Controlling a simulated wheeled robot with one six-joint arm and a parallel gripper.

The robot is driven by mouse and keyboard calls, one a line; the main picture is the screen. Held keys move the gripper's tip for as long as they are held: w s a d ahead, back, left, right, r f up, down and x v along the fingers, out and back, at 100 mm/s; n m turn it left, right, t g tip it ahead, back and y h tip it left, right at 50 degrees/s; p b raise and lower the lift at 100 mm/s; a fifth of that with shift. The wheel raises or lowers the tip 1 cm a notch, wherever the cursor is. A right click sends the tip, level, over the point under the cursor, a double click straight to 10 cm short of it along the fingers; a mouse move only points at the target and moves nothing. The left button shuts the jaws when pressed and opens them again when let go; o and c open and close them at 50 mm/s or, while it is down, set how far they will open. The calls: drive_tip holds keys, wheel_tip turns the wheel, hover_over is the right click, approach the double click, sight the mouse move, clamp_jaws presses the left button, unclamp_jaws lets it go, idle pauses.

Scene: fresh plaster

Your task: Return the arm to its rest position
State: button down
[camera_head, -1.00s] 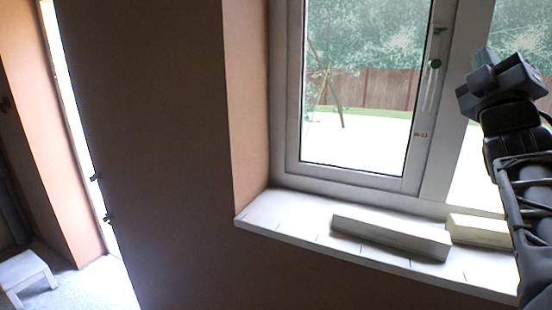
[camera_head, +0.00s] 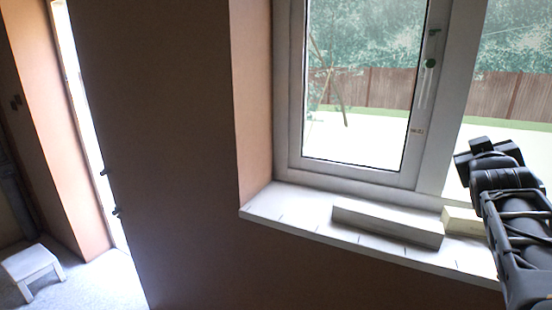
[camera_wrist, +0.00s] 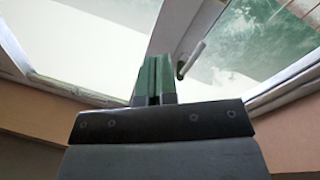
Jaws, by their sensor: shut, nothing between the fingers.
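My arm (camera_head: 515,225) rises at the right edge of the head view, in front of the window and the right end of the sill. In the wrist view my gripper (camera_wrist: 155,75) shows as two green-grey fingers close together, with nothing between them. The fingers point toward the window frame and its handle (camera_wrist: 190,60). The fingertips cannot be made out in the head view.
A white window sill (camera_head: 300,215) carries a long pale block (camera_head: 388,226) and a second block (camera_head: 462,221), partly behind my arm. The window handle (camera_head: 430,64) is upright. A small white stool (camera_head: 32,265) stands on the floor at lower left, by a bright doorway.

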drive_tip(key=s+a+f+m+g+y, duration=0.1)
drive_tip(key=a+f+m+g+y, duration=0.2)
drive_tip(key=f, duration=0.9)
drive_tip(key=s+a+f+n+g+y, duration=0.1)
drive_tip(key=s+a+f+g+y, duration=0.1)
drive_tip(key=a+f, duration=0.4)
drive_tip(key=s+a+f+n+g+y, duration=0.1)
drive_tip(key=s+a+f+g+y, duration=0.1)
drive_tip(key=s+a+f, duration=0.4)
drive_tip(key=s+a+f+n+g+y, duration=0.1)
drive_tip(key=s+a+f+g+y, duration=0.2)
drive_tip(key=a+f, duration=0.5)
drive_tip(key=shift+s+a+n+g, duration=0.3)
drive_tip(key=shift+s+a+g, duration=0.55)
drive_tip(key=shift+a, duration=0.3)
